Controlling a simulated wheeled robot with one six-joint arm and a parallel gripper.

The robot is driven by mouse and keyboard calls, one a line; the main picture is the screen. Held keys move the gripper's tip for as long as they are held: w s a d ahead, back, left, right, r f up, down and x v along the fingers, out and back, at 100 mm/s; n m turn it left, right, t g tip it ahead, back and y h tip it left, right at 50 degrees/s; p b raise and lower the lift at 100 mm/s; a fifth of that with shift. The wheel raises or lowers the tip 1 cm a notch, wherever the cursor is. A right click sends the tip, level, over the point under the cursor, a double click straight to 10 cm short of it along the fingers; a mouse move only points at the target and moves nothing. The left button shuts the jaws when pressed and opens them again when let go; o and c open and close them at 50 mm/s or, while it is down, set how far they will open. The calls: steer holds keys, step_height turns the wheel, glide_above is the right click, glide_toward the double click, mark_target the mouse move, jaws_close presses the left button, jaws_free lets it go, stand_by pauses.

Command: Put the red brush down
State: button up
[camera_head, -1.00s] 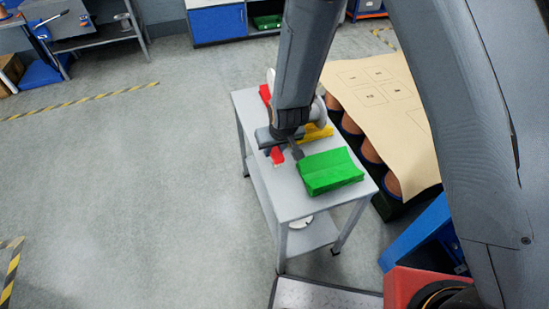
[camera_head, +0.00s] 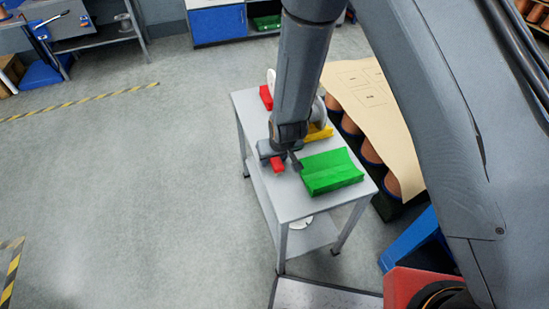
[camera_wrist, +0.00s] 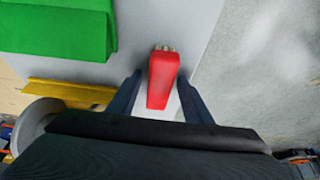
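The red brush (camera_head: 277,165) is at the left edge of the grey table (camera_head: 291,207), beside the green bin. In the wrist view the brush (camera_wrist: 163,80) lies between my two fingers, its pale bristles pointing away from my gripper. In the head view my gripper (camera_head: 280,157) is low over the tabletop and covers part of the brush. I cannot tell whether the brush rests fully on the tabletop.
The green bin (camera_head: 331,172) stands right of my gripper. A tan sheet (camera_head: 378,120) over several brown cylinders (camera_head: 370,150) is at the right. The floor at the left is clear.

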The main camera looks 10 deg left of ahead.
steer(key=shift+r, duration=0.45)
steer(key=v, duration=1.1)
steer(key=shift+s+r, duration=0.15)
steer(key=shift+d, duration=0.2)
steer(key=s+d+r+m+g+h, duration=0.1)
steer(key=d+r, duration=0.2)
steer(key=d, duration=0.4)
steer(key=d+r+m, duration=0.2)
steer(key=d+r, duration=0.2)
steer(key=d, duration=0.3)
steer(key=s+d+r+m+g, duration=0.1)
steer(key=s+d+r, duration=0.2)
steer(key=s+d, duration=0.2)
steer(key=s+d+r+m+g+h, duration=0.1)
steer(key=s+d+r+m, duration=0.1)
steer(key=s+d, duration=0.4)
steer(key=d+r, duration=0.1)
steer(key=d, duration=0.3)
steer(key=shift+d+r+g, duration=0.2)
steer(key=shift+d+g, duration=0.1)
steer(key=shift+o, duration=0.4)
steer(key=shift+w, duration=0.1)
